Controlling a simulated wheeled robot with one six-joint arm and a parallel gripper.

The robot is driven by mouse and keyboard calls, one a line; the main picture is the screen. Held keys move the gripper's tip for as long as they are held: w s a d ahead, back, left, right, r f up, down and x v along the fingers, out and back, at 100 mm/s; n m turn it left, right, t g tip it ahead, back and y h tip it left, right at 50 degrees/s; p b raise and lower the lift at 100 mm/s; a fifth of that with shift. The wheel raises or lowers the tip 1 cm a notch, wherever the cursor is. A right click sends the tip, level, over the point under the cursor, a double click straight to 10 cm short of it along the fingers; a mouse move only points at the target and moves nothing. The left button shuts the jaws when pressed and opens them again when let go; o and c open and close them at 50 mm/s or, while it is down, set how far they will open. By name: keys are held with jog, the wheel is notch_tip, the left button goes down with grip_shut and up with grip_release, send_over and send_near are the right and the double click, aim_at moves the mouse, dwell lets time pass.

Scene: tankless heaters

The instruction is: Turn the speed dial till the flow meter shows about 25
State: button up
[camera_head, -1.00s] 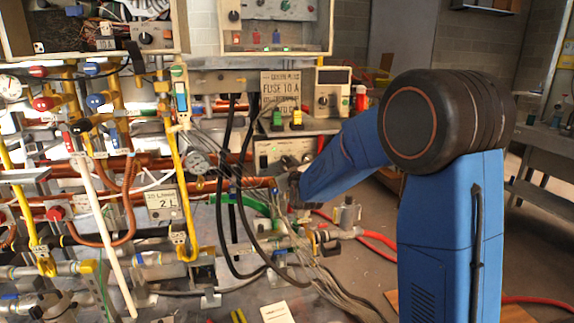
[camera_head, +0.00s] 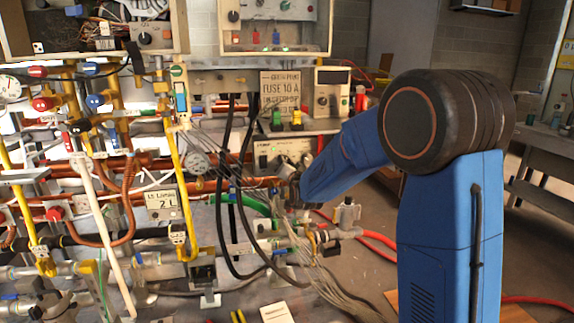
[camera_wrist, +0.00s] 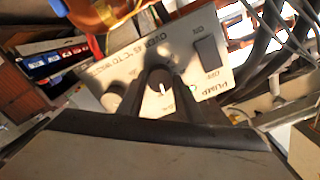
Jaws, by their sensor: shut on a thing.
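My gripper (camera_wrist: 160,85) is shut on one knob, a dial with a white pointer line (camera_wrist: 162,88), one dark finger on each side. The other knob (camera_wrist: 112,98) is free, to the left. In the head view the pump box (camera_head: 270,153) stands under the fuse sign, and my gripper (camera_head: 291,183) is mostly hidden by my arm. Which instrument is the flow meter, and its reading, I cannot tell.
A round gauge (camera_head: 197,163) and a "2 L" label plate (camera_head: 162,205) stand among the pipes at left. Black cables (camera_head: 228,190) hang left of my gripper. A metal valve fitting (camera_head: 346,215) stands close to its right. The floor farther right is open.

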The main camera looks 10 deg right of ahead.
jog(key=shift+m, duration=2.3)
jog(key=o, duration=1)
jog(key=shift+o, duration=0.2)
jog(key=s, duration=1.7)
jog(key=shift+s, duration=0.2)
